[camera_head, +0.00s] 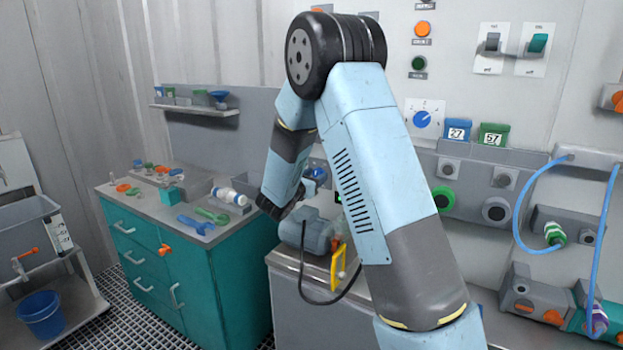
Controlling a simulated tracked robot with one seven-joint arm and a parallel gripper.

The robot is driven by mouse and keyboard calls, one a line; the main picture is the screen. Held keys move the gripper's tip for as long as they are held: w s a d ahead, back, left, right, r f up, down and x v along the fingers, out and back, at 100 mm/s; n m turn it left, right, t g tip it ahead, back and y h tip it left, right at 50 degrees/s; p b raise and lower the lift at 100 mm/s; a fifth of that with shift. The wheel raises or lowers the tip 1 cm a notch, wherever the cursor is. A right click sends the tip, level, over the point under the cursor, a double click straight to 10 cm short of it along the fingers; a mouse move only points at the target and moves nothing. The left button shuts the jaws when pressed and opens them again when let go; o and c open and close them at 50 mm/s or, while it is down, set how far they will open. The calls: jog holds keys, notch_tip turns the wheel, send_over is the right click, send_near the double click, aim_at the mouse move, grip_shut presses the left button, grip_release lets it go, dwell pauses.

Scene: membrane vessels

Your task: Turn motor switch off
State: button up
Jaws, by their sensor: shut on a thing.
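My arm fills the middle of the view and bends down at the left to my gripper (272,207), which is small, dark and partly hidden. The gripper is just above and left of a grey-blue motor-like unit (309,234) with a black cable, on the grey cabinet. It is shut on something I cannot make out. Two wall switches sit at the upper right: a dark-handled switch (491,43) and a green-handled switch (537,43). Their labels are unreadable, so I cannot tell which thing is the motor switch. The gripper is far from both.
A teal cabinet (200,270) at the left carries a white bottle (229,196) and blue and green tools. A yellow handle (338,268) stands beside the motor-like unit. A blue dial (422,119) and blue hoses (526,200) are at the right.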

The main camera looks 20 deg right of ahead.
jog(key=n, duration=0.4)
jog(key=shift+w+r, duration=0.15)
jog(key=shift+w, duration=0.05)
jog(key=shift+a+n, duration=0.1)
jog(key=shift+n, duration=1.4)
jog(key=o, duration=1)
jog(key=v, duration=1.3)
jog(key=shift+s+a, duration=0.25)
jog(key=shift+a, duration=0.05)
